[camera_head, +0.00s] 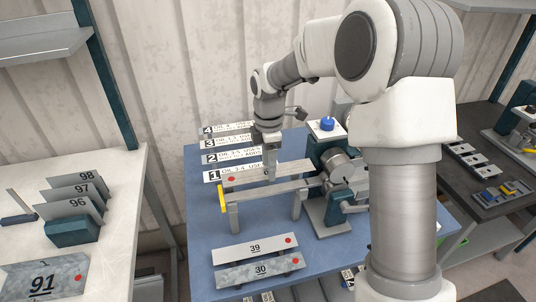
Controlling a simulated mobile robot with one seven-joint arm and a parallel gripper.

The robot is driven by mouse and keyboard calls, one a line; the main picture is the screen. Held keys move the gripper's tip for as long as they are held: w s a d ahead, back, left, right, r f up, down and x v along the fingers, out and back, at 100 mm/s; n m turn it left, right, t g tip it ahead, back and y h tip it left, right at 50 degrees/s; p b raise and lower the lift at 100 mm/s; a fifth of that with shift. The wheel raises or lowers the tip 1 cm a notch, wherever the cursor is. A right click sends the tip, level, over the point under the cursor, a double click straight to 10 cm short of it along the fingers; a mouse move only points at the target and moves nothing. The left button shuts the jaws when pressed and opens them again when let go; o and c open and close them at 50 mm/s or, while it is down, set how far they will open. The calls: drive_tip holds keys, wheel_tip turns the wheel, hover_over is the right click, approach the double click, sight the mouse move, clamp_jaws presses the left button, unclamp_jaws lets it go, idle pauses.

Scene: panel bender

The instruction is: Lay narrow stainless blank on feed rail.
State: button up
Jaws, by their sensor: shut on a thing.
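My gripper (269,172) is shut on a narrow pale metal blank (244,178) that has a red dot near its left end. The blank lies lengthwise along the feed rail (262,192), just behind and above it in the picture. I cannot tell whether it touches the rail. The rail is a long grey bar on legs, with a yellow piece (222,202) at its left end. Its right end meets the bender (342,170), which has a blue knob on top. My fingers hide the middle of the blank.
Several numbered label strips (237,157) stand behind the rail. A left bench holds plates 96, 97 and 98 in a rack (72,232). My arm covers the right side.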

sight(269, 189)
drive_tip(key=shift+w+f, duration=0.1)
drive_tip(key=shift+f+b, duration=2.35)
drive_tip(key=shift+f, duration=0.75)
drive_tip(key=shift+f, duration=0.25)
drive_tip(key=o, duration=1.5)
drive_tip(key=shift+r, duration=0.1)
